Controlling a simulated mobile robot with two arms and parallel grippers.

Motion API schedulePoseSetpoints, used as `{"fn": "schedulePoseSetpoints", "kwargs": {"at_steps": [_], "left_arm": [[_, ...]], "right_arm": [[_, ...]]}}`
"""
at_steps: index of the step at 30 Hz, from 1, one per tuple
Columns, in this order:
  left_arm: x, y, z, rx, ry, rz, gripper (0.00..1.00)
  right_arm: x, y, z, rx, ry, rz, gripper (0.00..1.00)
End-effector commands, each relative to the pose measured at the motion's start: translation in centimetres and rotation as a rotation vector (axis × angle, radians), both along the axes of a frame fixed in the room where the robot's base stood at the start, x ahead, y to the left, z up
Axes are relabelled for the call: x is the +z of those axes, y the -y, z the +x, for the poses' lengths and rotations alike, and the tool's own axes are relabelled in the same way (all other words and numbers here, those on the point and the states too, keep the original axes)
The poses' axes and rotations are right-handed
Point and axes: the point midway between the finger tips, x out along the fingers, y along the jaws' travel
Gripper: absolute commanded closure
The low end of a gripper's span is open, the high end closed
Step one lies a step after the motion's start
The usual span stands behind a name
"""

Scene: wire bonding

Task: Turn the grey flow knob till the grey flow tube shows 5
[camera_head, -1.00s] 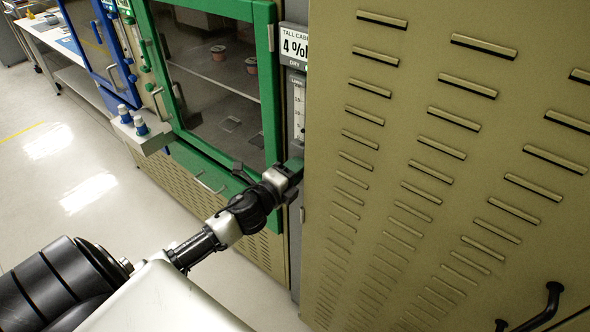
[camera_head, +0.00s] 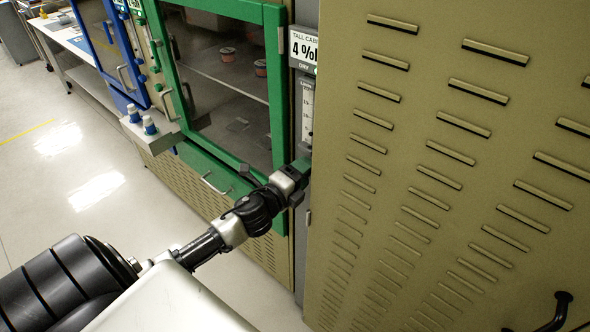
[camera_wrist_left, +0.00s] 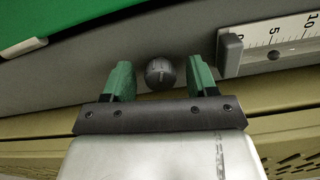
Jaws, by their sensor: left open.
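The grey flow knob (camera_wrist_left: 161,72) is a round dark knob on the grey panel in the left wrist view. My left gripper (camera_wrist_left: 160,78) is open, its two green fingers on either side of the knob with a gap to each. The grey flow tube (camera_wrist_left: 290,36) is beside it to the right, a white scale with a dark float near the 5 mark. In the head view the tube (camera_head: 307,105) shows as a narrow strip above my left gripper (camera_head: 302,168); the knob is hidden there. My right gripper is not in view.
A tan slotted cabinet side (camera_head: 450,180) stands close to the right of my left gripper. A green-framed glass cabinet door (camera_head: 225,80) is to its left, with a handle (camera_head: 214,184) below.

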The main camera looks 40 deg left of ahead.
Motion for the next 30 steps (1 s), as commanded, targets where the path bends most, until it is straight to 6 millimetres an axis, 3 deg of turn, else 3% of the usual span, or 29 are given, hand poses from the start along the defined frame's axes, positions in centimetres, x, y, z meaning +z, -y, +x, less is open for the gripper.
{"fn": "schedulePoseSetpoints", "kwargs": {"at_steps": [18,30], "left_arm": [[-0.3,-0.7,-9.4,-0.001,-0.002,-0.002,0.42],[0.0,-0.8,-10.6,-0.001,-0.001,0.000,0.42]], "right_arm": [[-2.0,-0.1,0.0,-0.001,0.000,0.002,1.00],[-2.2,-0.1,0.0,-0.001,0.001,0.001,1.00]]}}
